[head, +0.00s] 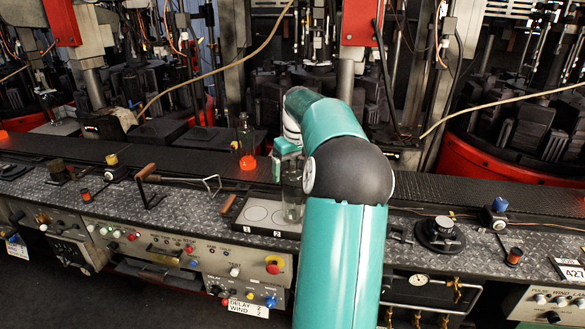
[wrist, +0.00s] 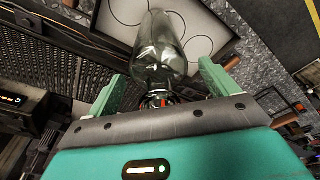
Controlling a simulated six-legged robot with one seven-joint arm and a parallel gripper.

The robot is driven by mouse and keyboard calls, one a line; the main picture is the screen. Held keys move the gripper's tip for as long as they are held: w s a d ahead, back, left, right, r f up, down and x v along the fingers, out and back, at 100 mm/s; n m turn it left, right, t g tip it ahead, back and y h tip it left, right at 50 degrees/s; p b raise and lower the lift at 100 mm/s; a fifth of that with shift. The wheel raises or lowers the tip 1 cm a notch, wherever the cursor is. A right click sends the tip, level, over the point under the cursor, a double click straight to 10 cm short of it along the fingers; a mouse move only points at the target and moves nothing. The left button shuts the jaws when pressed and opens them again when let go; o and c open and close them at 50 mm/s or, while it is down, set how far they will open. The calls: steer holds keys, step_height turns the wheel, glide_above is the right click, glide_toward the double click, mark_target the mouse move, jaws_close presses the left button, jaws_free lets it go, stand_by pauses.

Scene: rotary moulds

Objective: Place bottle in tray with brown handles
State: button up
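The tray (head: 238,222) lies on the metal bench, with pale circles on its floor and number tags on its front; its floor also shows in the wrist view (wrist: 225,48). A brown handle (head: 228,204) shows at its left end; my arm hides the right end. A clear glass bottle (head: 292,200) is upright at the tray, its base seemingly on the tray floor. My gripper (head: 286,168) is above it. In the wrist view the fingers (wrist: 163,78) stand apart on both sides of the bottle (wrist: 158,50), with visible gaps at its neck.
Another bottle (head: 245,137), glowing orange at its base, stands on the dark conveyor behind the tray. A wooden-handled tool (head: 150,175) lies left of the tray. A black round fitting (head: 440,233) sits to the right. Mould machinery fills the back.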

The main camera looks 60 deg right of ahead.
steer(key=r, duration=0.4)
steer(key=s+r, duration=0.1)
steer(key=r, duration=0.7)
steer(key=shift+s+a+r, duration=0.1)
steer(key=shift+s+a, duration=0.25)
steer(key=shift+w+a, duration=0.15)
steer(key=w+a+r+n+h, duration=0.1)
steer(key=w+a, duration=0.1)
steer(key=a, duration=1.1)
steer(key=w+a+n, duration=0.1)
steer(key=w+a, duration=0.2)
steer(key=a, duration=1.1)
steer(key=s+a+f+t, duration=0.1)
steer(key=s+a+f, duration=0.3)
steer(key=a, duration=0.3)
steer(key=s+a+f+n+t+y, duration=0.1)
steer(key=s+a+f, duration=0.3)
steer(key=s+a, duration=0.2)
steer(key=s+a+f+n+t, duration=0.1)
steer(key=s+a+f, duration=0.3)
steer(key=a, duration=0.5)
steer(key=shift+s+f+t+y, duration=0.2)
steer(key=shift+s+t+y, duration=0.1)
steer(key=shift+s+t, duration=0.2)
